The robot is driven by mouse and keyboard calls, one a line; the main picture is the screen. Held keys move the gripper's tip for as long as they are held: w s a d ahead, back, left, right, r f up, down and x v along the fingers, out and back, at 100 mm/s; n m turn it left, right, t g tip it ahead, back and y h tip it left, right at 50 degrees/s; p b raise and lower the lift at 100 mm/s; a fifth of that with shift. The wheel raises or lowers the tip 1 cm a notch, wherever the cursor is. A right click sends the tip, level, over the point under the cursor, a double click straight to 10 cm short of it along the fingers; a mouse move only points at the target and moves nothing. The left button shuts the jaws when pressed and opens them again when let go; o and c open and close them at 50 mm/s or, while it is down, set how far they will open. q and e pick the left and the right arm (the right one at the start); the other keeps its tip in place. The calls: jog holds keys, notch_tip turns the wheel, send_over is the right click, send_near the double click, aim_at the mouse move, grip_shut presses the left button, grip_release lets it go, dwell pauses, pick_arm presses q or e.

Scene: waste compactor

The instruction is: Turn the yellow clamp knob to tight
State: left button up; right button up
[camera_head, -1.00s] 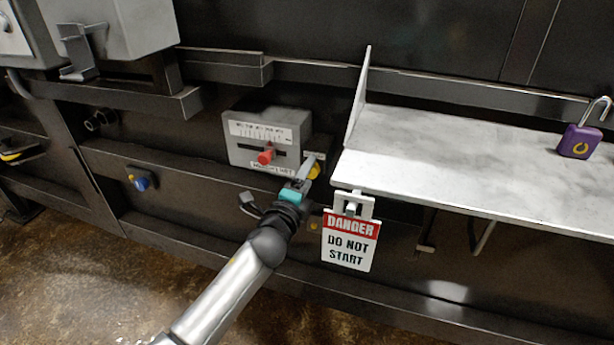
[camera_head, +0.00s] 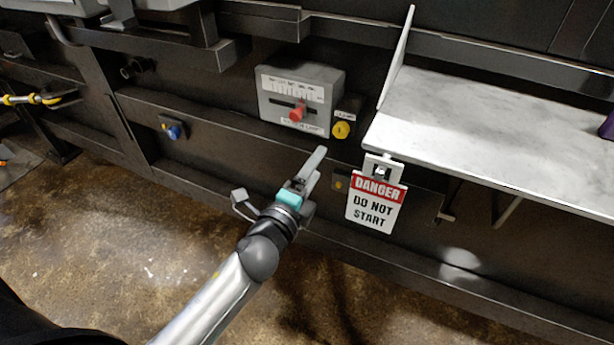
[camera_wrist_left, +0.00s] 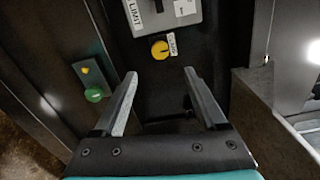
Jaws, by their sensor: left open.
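The yellow clamp knob (camera_head: 341,130) sits on a small dark mount at the lower right of the grey slider box (camera_head: 300,97). My right gripper is not in view.
A white shelf (camera_head: 480,120) juts out right of the knob, with an upright plate at its left end. A danger tag (camera_head: 375,203) hangs below it. A blue knob (camera_head: 173,131) is on the rail at left. A purple padlock (camera_head: 607,127) shows at the right edge.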

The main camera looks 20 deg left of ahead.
pick_arm(q)
jog(key=shift+s, duration=1.65)
jog(key=s+a+f+n+g, duration=0.1)
jog(key=s+f+n+g, duration=0.2)
jog(key=f, duration=0.7)
jog(key=s+a+f+n+g, duration=0.1)
jog(key=s+f+n+g, duration=0.15)
jog(key=f, duration=0.65)
jog(key=s+a+f+n+g, duration=0.1)
jog(key=s+f+n+g, duration=0.15)
jog(key=f, duration=0.75)
jog(key=s+a+f+n+g+y, duration=0.1)
jog(key=s+f+n+g, duration=0.2)
jog(key=s+f, duration=0.7)
jog(key=shift+s+f+n+g, duration=0.35)
jog(key=shift+s+n, duration=0.45)
jog(key=shift+n, duration=0.3)
jog(key=s+f+n+g, duration=0.1)
jog(key=s+f, duration=0.1)
jog(key=s, duration=0.2)
jog(key=s+a+f+n+g, duration=0.1)
jog(key=s+f+n, duration=0.1)
jog(key=s, duration=0.2)
jog(key=s+f+n+g, duration=0.1)
jog(key=s+f, duration=0.1)
jog(key=s, duration=0.3)
jog(key=shift+a+n+g, duration=0.25)
jog(key=shift+a+n, duration=0.05)
jog(key=shift+a, duration=0.05)
jog(key=shift+c, duration=0.2)
